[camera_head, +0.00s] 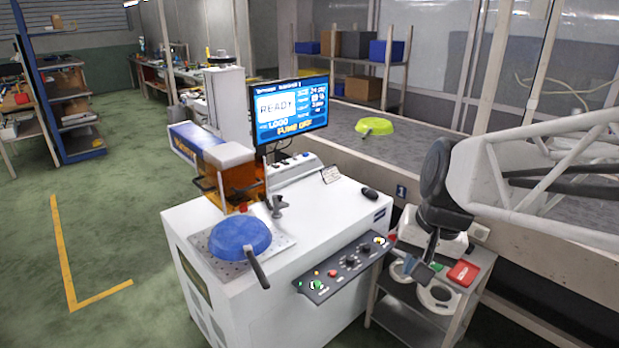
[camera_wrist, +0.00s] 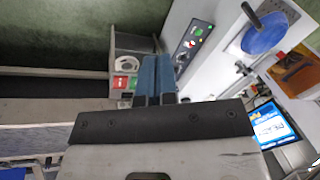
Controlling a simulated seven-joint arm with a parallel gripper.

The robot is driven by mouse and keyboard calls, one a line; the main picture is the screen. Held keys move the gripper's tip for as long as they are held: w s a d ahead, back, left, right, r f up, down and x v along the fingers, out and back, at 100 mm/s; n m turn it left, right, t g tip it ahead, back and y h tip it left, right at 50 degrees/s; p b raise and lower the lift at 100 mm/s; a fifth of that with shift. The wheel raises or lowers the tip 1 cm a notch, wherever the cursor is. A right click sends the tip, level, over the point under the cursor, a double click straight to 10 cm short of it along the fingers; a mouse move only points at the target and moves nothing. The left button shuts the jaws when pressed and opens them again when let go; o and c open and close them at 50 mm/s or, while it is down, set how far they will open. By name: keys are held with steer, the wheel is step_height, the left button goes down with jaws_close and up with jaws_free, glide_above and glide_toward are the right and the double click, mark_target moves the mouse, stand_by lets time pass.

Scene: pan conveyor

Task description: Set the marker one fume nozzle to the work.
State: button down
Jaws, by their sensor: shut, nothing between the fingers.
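The marker (camera_head: 290,245) is a white cabinet with an amber-shielded head (camera_head: 237,178). Its monitor (camera_head: 288,107) reads "READY", "LOGO" and what looks like "FUME OFF". A small dark bent piece on a stand, apparently the fume nozzle (camera_head: 276,204), stands on the cabinet just behind and right of a blue pan (camera_head: 240,238). Which way its mouth points is too small to tell. The pan lies upside down on the perforated plate, its handle toward the front. My gripper (camera_head: 423,271) is shut and empty, right of the cabinet, above a small shelf cart; its blue fingers show in the wrist view (camera_wrist: 156,82).
A control panel (camera_head: 345,266) with knobs and buttons juts from the cabinet front. The cart (camera_head: 405,315) holds white ring-shaped parts and a red item (camera_head: 463,273). A lime pan (camera_head: 374,126) lies on the conveyor (camera_head: 430,155) behind. A black mouse (camera_head: 370,193) lies on the cabinet.

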mark_target(279, 200)
steer(key=w+a+f+m+y, duration=0.1)
steer(key=w+a+m+y, duration=0.15)
steer(key=w, duration=0.85)
steer(key=w+a+f+m+g+y, duration=0.1)
steer(key=w+a+f+m+y, duration=0.2)
steer(key=w, duration=0.8)
steer(key=w+a+m+y, duration=0.1)
steer(key=w+a+m, duration=0.25)
steer(key=w, duration=0.65)
steer(key=w+a+f+m+y, duration=0.2)
steer(key=w+f, duration=0.4)
steer(key=w, duration=0.3)
steer(key=w+a+f+m+t+y, duration=0.1)
steer(key=w+a+f+m+y, duration=0.1)
steer(key=w+f, duration=0.5)
steer(key=w+a+f+m+t+y, duration=0.1)
steer(key=w+f+m, duration=0.3)
steer(key=w, duration=0.9)
step_height(279, 200, down, 3)
steer(key=shift+w+a+f+y, duration=0.1)
steer(key=shift+w+a+y, duration=0.1)
steer(key=shift+a+y, duration=0.5)
steer(key=shift+d, duration=0.1)
steer(key=x, duration=1.4)
steer(key=shift+r, duration=0.3)
steer(key=shift+w, duration=0.15)
